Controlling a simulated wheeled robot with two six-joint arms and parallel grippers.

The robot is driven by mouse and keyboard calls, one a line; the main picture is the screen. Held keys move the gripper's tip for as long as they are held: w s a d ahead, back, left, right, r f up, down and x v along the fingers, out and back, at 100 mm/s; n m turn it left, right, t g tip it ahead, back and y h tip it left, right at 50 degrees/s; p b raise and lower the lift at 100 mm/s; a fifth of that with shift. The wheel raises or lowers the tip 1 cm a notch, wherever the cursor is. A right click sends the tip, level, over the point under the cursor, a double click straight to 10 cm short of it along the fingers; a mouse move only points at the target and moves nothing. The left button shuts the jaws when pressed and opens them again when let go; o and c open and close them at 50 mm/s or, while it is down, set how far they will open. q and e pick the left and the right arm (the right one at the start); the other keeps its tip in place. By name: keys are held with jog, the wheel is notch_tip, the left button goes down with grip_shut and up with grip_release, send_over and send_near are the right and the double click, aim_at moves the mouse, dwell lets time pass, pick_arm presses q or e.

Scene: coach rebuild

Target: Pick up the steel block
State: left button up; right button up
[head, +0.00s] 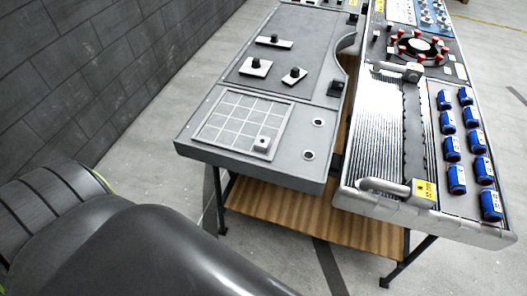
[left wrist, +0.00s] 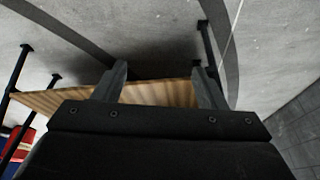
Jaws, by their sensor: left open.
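In the head view a small light-grey block (head: 262,143) with a dark spot on top, which looks like the steel block, sits in the near right corner cell of a square grid plate (head: 222,122). The plate lies on the grey tabletop. My left gripper (left wrist: 160,80) shows in the left wrist view with its two fingers apart and nothing between them. Behind the fingers are the wooden lower shelf, table legs and floor; the block is not in that view. My right gripper is in neither view.
Pale plates with dark knobs (head: 256,67) stand farther back on the grey tabletop (head: 330,135). To the right, a second panel holds a ribbed silver plate (head: 383,130), metal handles and several blue cylinders (head: 456,178). A wooden shelf (head: 300,212) lies below. A dark brick wall (head: 75,65) stands left.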

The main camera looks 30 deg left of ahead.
pick_arm(q)
jog(key=w+d+r+t+b, duration=0.25)
jog(key=w+r+t, duration=0.25)
jog(key=w+r, duration=1.15)
notch_tip(320, 180, up, 13)
jog(key=a+n+t+y+b, duration=0.1)
jog(key=t, duration=0.2)
jog(key=n+t+y+b, duration=0.1)
jog(key=t, duration=0.1)
send_near(262, 142)
jog(key=shift+p+x, duration=1.05)
jog(key=shift+x, duration=3)
jog(key=shift+f, duration=0.1)
jog(key=c, duration=1.4)
